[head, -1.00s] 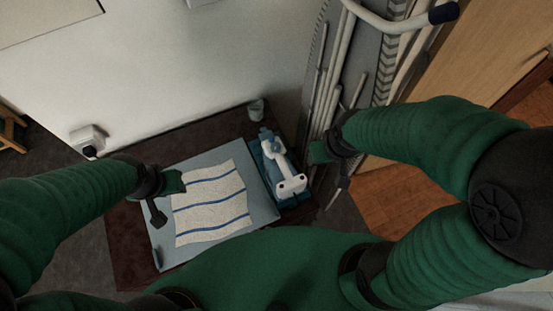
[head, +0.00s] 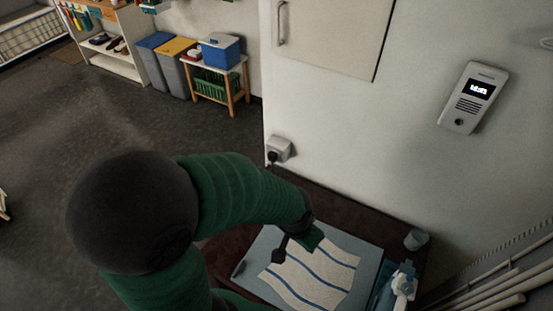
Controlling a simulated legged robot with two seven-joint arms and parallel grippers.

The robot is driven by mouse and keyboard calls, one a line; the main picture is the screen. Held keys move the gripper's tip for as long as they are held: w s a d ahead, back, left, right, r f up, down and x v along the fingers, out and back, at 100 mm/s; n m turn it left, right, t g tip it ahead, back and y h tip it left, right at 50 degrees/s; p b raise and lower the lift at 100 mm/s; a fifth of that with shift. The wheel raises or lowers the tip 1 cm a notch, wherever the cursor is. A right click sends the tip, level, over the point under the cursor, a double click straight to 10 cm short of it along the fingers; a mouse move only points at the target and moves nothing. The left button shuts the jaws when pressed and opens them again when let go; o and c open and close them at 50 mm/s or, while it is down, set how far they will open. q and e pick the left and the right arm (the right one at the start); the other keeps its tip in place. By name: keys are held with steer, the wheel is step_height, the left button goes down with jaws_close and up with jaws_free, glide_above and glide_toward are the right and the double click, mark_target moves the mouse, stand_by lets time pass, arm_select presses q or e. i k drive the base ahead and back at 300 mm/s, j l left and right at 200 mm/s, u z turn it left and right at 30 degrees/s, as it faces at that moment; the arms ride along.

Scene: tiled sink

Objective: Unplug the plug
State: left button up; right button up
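A black plug (head: 272,157) sits in a white wall socket (head: 281,147) low on the white wall, near the wall's left end. A dark cord seems to hang from it, but its path is unclear. My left gripper (head: 295,246) is over the striped cloth, below and slightly right of the plug and clearly apart from it. Its two fingers look spread, with nothing visible between them. My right gripper is out of view.
The white cloth with blue stripes (head: 318,274) lies on a grey-blue board (head: 258,252) on a dark brown surface (head: 375,222). A cup (head: 416,239) and a blue-and-white object (head: 400,285) stand to the right. An intercom (head: 472,97) hangs on the wall.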

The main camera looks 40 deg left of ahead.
mark_target(272, 156)
steer(key=k+j+u, duration=0.1)
steer(key=u, duration=0.25)
steer(key=k+j+u, duration=0.1)
steer(key=j+u, duration=0.45)
steer(key=u, duration=0.2)
steer(key=j+u, duration=0.2)
steer(key=u, duration=0.2)
steer(key=j+u, duration=0.2)
steer(key=u, duration=0.2)
steer(key=j+u, duration=0.15)
steer(key=u, duration=0.25)
steer(key=i+j+z, duration=0.25)
steer(key=z, duration=0.25)
steer(key=i+j+z, duration=0.1)
steer(key=z, duration=0.35)
steer(key=i+j+z, duration=0.1)
steer(key=z, duration=0.35)
steer(key=i+j+z, duration=0.1)
steer(key=z, duration=0.3)
steer(key=j+z, duration=0.25)
steer(key=z, duration=0.2)
steer(key=j+z, duration=0.2)
steer(key=z, duration=0.25)
steer(key=i+j+z, duration=0.1)
steer(key=j+z, duration=0.35)
